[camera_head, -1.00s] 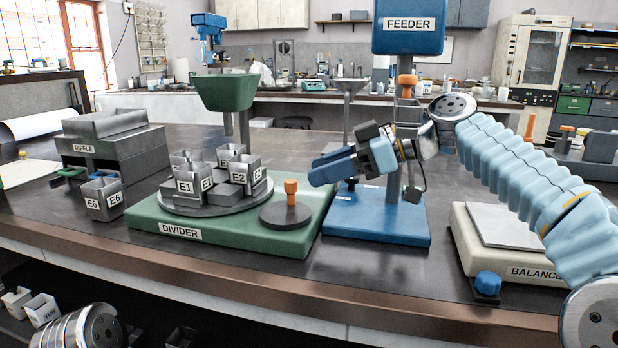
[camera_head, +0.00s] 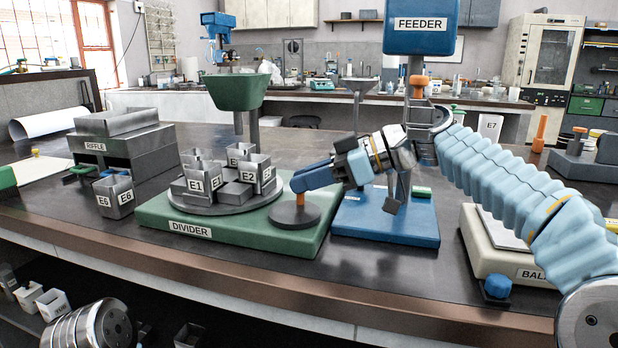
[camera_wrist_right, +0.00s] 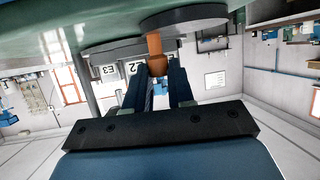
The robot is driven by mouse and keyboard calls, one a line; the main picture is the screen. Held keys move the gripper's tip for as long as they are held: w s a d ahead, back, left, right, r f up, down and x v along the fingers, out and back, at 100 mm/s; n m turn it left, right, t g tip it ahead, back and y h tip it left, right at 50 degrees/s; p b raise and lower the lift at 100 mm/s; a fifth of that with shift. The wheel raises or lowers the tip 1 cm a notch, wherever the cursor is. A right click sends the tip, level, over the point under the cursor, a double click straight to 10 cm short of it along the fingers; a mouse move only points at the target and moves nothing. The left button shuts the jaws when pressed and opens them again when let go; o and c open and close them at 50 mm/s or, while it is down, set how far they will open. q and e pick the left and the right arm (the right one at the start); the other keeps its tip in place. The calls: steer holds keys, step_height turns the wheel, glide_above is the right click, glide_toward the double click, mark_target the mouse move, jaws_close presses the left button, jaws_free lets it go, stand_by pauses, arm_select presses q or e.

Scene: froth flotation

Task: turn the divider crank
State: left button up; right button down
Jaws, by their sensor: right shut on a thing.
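The green divider (camera_head: 260,238) stands on the bench, with a round turntable (camera_head: 222,208) carrying several grey metal cups, among them E1 (camera_head: 197,184) and E2. Its crank is a dark disc (camera_head: 294,217) with an upright orange handle (camera_head: 300,202) at the right end of the base. My right gripper (camera_head: 299,183) reaches in from the right and is shut on the orange handle. In the right wrist view the handle (camera_wrist_right: 155,48) sits between the two dark fingers (camera_wrist_right: 159,75), below the disc (camera_wrist_right: 185,18). My left gripper is out of view.
The blue feeder base (camera_head: 385,222) stands just right of the divider, under my right wrist. The balance (camera_head: 490,250) is farther right. The riffle (camera_head: 120,150) and cups E6 (camera_head: 114,197) are to the left. The bench's front strip is clear.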

steer(key=shift+w+a+r+n+g+p, duration=0.15)
steer(key=shift+r+n+g+p, duration=0.2)
steer(key=shift+p, duration=0.4)
steer(key=shift+f+n+g+p, duration=0.2)
steer(key=shift+n+g+p, duration=0.05)
steer(key=shift+g+p, duration=0.1)
steer(key=shift+f, duration=0.15)
steer(key=c, duration=1)
jaws_free()
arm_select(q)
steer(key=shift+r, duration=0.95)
arm_select(e)
steer(key=shift+o, duration=0.2)
steer(key=v, duration=0.7)
steer(key=shift+d, duration=0.25)
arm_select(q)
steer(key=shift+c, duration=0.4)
arm_select(e)
steer(key=shift+w, duration=0.1)
